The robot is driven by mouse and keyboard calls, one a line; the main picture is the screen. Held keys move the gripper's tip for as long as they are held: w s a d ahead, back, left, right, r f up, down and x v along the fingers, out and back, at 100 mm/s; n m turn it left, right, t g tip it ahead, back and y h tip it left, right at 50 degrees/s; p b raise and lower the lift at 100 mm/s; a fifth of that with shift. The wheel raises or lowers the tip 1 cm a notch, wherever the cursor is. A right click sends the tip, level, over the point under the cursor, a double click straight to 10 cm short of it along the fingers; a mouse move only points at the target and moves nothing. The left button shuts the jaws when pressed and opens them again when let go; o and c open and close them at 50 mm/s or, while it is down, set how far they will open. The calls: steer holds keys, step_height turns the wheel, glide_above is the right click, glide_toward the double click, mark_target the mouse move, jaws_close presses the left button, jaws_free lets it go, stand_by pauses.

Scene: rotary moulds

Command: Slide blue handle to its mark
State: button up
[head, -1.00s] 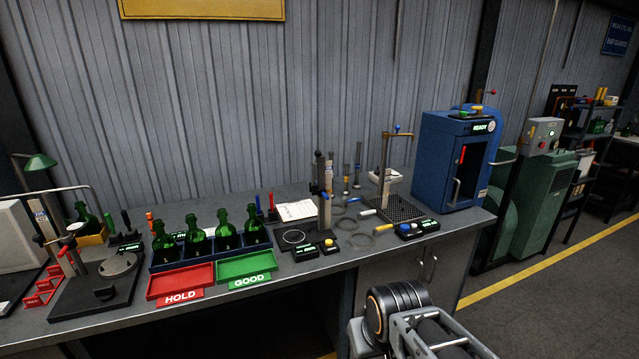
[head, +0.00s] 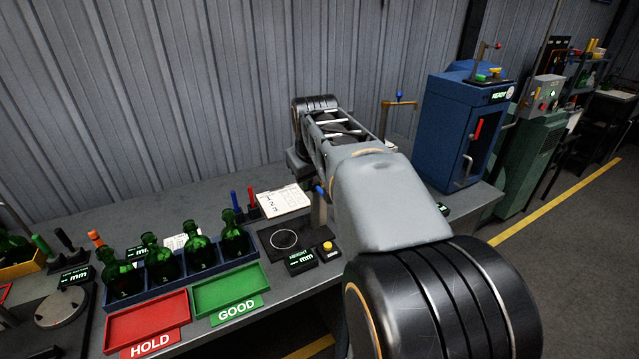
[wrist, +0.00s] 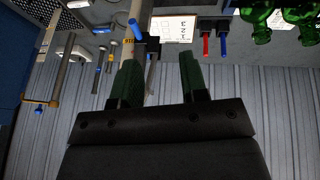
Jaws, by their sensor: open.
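A short blue handle (head: 319,190) shows on the height gauge's column, partly hidden behind my arm in the head view. In the wrist view, which looks upside down, a blue handle (wrist: 135,26) sticks out from a dark block on a pale upright post (wrist: 141,50). My gripper (wrist: 160,68) is open and empty, its two green fingers apart. The left finger overlaps the post in the picture; I cannot tell whether they touch. In the head view my gripper is hidden behind or at the end of my arm. I cannot make out the mark.
Green bottles stand in a blue rack (head: 181,274) behind the red HOLD tray (head: 146,318) and green GOOD tray (head: 231,291). A height display (head: 301,260) sits in front of the gauge. A blue cabinet (head: 452,135) stands at the right. Red and blue handles (wrist: 206,46) stand near a paper sheet.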

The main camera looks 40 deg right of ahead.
mark_target(314, 185)
steer(key=w+d+r, duration=0.1)
steer(key=w+d, duration=0.1)
steer(key=d, duration=0.2)
steer(key=shift+h, duration=0.3)
steer(key=p+x, duration=0.1)
steer(key=x, duration=1.1)
steer(key=shift+s+d, duration=0.1)
steer(key=shift+d, duration=0.1)
steer(key=shift+c, duration=0.3)
jaws_close()
